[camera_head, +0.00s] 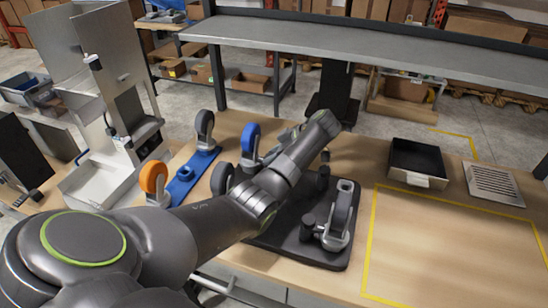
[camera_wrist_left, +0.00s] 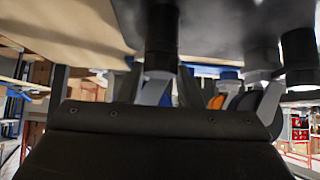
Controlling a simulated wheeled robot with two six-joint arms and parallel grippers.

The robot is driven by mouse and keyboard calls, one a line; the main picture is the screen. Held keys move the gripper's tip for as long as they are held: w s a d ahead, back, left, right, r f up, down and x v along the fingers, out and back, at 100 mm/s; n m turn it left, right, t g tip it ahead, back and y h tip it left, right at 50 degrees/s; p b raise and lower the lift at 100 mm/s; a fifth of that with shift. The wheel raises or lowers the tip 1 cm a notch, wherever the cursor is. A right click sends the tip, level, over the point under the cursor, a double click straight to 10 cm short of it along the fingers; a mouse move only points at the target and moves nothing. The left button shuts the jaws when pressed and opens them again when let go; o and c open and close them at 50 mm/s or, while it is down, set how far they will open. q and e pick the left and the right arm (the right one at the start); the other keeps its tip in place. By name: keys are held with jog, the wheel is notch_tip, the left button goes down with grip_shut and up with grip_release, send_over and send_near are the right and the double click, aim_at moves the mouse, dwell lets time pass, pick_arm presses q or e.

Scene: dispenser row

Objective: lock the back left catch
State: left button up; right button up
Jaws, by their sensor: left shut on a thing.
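A black plate (camera_head: 283,239) lies on the wooden table with upturned casters and short black posts on it. Its near right caster (camera_head: 341,213) stands beside a black post (camera_head: 307,228); another post (camera_head: 323,178) stands further back. My left arm crosses over the plate, and its wrist end hangs over the far side. My left gripper shows in the left wrist view (camera_wrist_left: 212,92), with pale fingers beside a dark post (camera_wrist_left: 162,35). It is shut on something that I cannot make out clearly. My arm hides the back left catch in the head view. My right gripper is not in view.
Left of the plate is a blue base (camera_head: 190,180) with an orange wheel (camera_head: 153,177) and a blue wheel (camera_head: 250,137) near it. A black tray (camera_head: 418,181) and a slotted metal plate (camera_head: 494,184) lie at right. The yellow-outlined area (camera_head: 450,240) is clear.

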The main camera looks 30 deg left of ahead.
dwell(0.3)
pick_arm(q)
jog(key=o, duration=0.7)
jog(key=shift+w+d+r, duration=0.1)
jog(key=shift+d+r, duration=0.1)
jog(key=shift+d, duration=0.05)
jog(key=p+v, duration=0.8)
jog(key=v, duration=0.8)
jog(key=shift+d+r, duration=0.2)
jog(key=shift+r, duration=0.15)
